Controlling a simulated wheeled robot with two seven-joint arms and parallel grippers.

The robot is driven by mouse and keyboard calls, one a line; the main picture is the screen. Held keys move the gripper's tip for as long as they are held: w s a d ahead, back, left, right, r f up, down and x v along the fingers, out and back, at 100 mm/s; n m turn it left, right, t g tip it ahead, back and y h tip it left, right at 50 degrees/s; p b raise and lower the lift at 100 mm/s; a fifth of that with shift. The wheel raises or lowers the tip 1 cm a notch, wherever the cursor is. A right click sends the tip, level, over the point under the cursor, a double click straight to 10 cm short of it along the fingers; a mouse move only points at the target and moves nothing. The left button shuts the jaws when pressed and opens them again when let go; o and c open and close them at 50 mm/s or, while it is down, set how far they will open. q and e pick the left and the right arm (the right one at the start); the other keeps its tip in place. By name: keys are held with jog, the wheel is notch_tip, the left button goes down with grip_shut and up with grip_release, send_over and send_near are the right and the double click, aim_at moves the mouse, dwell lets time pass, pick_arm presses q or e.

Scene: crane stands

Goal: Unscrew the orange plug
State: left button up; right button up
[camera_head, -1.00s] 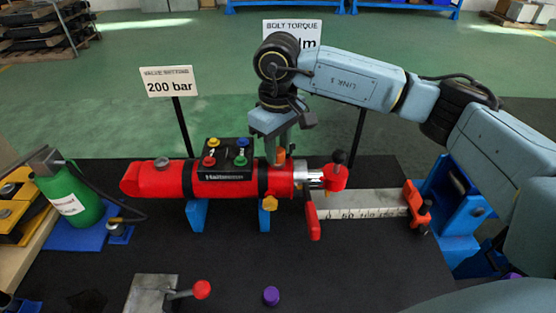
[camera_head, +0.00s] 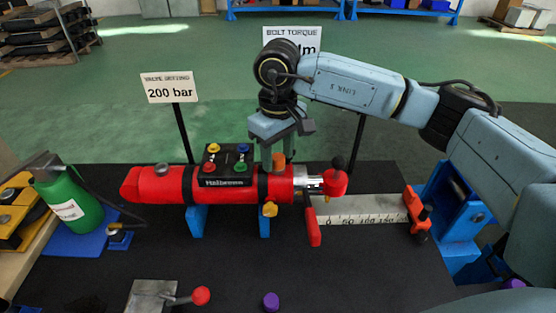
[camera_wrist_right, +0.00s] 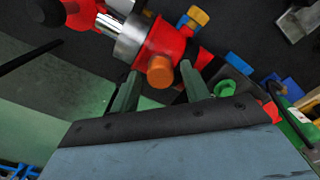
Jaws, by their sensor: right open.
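The orange plug (camera_head: 278,162) stands upright on top of the red cylinder (camera_head: 222,188), near its right end. It also shows in the right wrist view (camera_wrist_right: 160,72). My right gripper (camera_head: 273,146) is open just above and behind the plug in the head view. In the right wrist view the two green fingers of this gripper (camera_wrist_right: 160,84) lie on either side of the plug, with gaps visible. I cannot tell how far down beside the plug the tips reach. My left gripper is not in view.
A black box with coloured knobs (camera_head: 226,166) sits on the cylinder left of the plug. A red lever (camera_head: 334,182) and a scale bar (camera_head: 362,212) lie to the right. A green bottle (camera_head: 72,205) stands left.

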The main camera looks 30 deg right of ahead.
jog(key=m, duration=0.3)
jog(key=shift+m, duration=0.3)
jog(key=m, duration=0.3)
jog(key=shift+m+b, duration=0.3)
jog(key=m, duration=1.8)
jog(key=shift+p, duration=0.3)
